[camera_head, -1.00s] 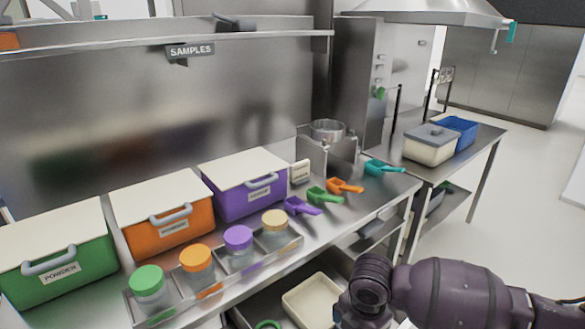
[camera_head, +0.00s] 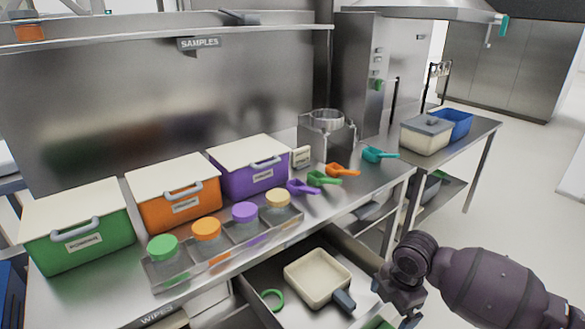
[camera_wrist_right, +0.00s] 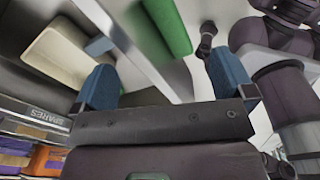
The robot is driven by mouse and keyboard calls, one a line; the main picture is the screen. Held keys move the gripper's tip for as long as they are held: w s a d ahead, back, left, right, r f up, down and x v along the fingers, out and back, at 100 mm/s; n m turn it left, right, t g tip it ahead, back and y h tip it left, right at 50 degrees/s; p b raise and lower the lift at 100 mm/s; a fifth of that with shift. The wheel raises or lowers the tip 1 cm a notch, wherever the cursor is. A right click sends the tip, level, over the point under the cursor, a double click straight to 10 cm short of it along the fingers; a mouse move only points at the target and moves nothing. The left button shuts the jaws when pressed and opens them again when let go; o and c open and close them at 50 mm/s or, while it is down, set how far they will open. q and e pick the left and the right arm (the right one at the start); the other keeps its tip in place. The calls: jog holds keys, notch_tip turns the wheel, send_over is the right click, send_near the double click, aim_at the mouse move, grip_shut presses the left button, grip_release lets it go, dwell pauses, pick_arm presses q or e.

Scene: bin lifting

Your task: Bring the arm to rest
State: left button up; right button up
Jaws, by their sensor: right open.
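My right arm (camera_head: 490,285) reaches in from the lower right of the head view, in front of the counter and beside the open drawer. In the right wrist view my right gripper (camera_wrist_right: 160,64) has its two blue fingers wide apart, with nothing between them. A cream tray (camera_head: 293,271) with a dark handle lies in the drawer. A cream tray also shows in the right wrist view (camera_wrist_right: 62,58), beyond the left finger. My left gripper is not in view.
The counter holds green (camera_head: 78,252), orange (camera_head: 165,213) and purple (camera_head: 238,183) bins with white lids. Several lidded jars stand in a rack, and coloured scoops lie beside them. A side table (camera_head: 478,143) holds a cream bin and a blue bin. Open floor lies at right.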

jog(key=s+d+r+m+t, duration=0.2)
jog(key=d+m, duration=0.8)
jog(key=d, duration=2.4)
jog(key=w+d+r+m+t+h, duration=0.3)
jog(key=w+d+m+t+h, duration=0.15)
jog(key=w, duration=0.35)
jog(key=w+r+t+h, duration=0.1)
jog(key=w+r+t, duration=0.4)
jog(key=r+t, duration=0.45)
jog(key=s+a+f+m+g+y, duration=0.1)
jog(key=s+a+f+g+y, duration=0.1)
jog(key=s+a+f, duration=0.7)
jog(key=s+a+f+m+g+y, duration=0.1)
jog(key=s+a+f, duration=0.45)
jog(key=f, duration=0.55)
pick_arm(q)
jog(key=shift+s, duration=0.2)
pick_arm(e)
jog(key=s+a+f+m+g, duration=0.1)
jog(key=s+a+f+m, duration=0.1)
jog(key=s+a, duration=0.7)
jog(key=s+a+f+m+g+y, duration=0.1)
jog(key=s+a+f, duration=0.3)
jog(key=s+a, duration=0.5)
jog(key=shift+s+a+m, duration=0.15)
jog(key=shift+s+m, duration=0.15)
jog(key=shift+m, duration=0.45)
